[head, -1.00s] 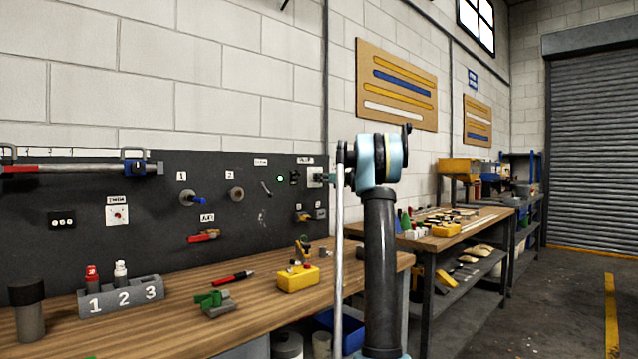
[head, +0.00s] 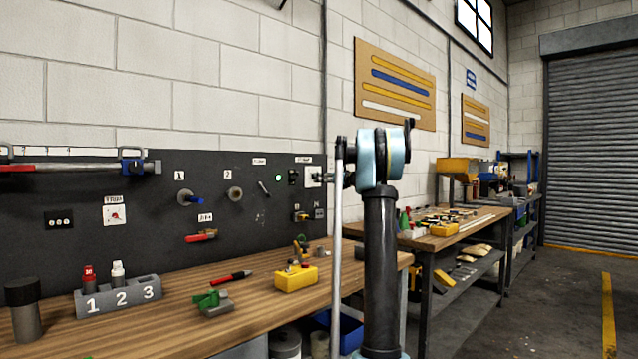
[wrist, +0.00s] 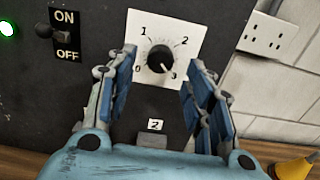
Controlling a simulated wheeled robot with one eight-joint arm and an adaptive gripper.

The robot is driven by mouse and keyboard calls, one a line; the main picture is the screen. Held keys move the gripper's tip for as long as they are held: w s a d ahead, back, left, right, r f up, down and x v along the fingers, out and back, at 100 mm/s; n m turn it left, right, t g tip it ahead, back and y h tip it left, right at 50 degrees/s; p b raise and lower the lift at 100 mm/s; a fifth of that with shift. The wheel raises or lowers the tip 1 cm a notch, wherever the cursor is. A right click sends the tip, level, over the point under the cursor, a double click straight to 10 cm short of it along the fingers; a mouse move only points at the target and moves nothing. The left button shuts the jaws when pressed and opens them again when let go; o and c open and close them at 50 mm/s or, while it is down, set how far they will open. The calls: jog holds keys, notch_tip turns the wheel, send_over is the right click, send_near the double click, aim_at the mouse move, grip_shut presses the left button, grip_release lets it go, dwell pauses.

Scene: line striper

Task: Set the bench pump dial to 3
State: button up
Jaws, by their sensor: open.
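A dial with a black knob (wrist: 160,59) on a white plate (wrist: 136,23) marked 0 to 3 fills the upper middle of the wrist view. A small light mark on the knob appears to point down-right, towards the 3. My gripper (wrist: 158,78) is open, its blue fingers on either side of the knob and apart from it, as far as I can tell. In the head view the dial's white plate (head: 311,173) is at the right end of the dark panel, partly hidden by my arm. The label above it is too blurred to read.
An ON/OFF switch (wrist: 62,34) and a green light (wrist: 7,28) sit left of the dial, and a socket (wrist: 266,37) sits right. The wooden bench (head: 150,325) holds a numbered block (head: 118,297) and a yellow box (head: 296,278).

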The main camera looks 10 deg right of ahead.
jog(key=v, duration=0.8)
jog(key=shift+s+d, duration=0.2)
jog(key=shift+f, duration=0.1)
